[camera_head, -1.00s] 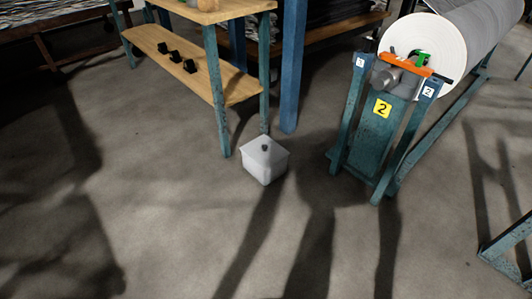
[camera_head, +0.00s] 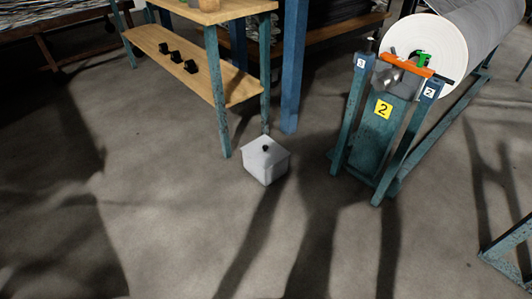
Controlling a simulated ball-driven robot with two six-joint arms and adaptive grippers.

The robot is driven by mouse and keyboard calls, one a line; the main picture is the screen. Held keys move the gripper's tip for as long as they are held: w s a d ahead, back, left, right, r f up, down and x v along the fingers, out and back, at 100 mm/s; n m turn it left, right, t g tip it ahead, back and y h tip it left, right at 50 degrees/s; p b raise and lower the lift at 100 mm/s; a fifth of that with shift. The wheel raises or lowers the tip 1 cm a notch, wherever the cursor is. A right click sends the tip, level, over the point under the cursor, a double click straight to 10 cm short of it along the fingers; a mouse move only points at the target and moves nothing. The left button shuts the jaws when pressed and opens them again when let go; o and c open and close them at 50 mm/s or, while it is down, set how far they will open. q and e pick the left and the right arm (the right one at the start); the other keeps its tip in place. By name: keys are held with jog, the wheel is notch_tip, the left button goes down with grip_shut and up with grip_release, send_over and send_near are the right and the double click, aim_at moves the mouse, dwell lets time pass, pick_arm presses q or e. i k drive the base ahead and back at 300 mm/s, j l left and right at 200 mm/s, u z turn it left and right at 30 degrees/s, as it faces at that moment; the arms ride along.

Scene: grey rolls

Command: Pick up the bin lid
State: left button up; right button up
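A small white bin (camera_head: 265,167) stands upright on the grey floor in the head view, near the middle of the picture.
A wooden shelf unit (camera_head: 195,74) with teal legs stands just behind and left of the bin. A blue post (camera_head: 293,65) rises behind it. A teal stand (camera_head: 375,140) holding a large grey roll (camera_head: 480,30) is at right. Floor in front is clear.

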aim_at(265, 152)
jog(key=i+j, duration=0.2)
jog(key=i, duration=0.55)
jog(key=i+j+u, duration=0.1)
jog(key=i, duration=0.6)
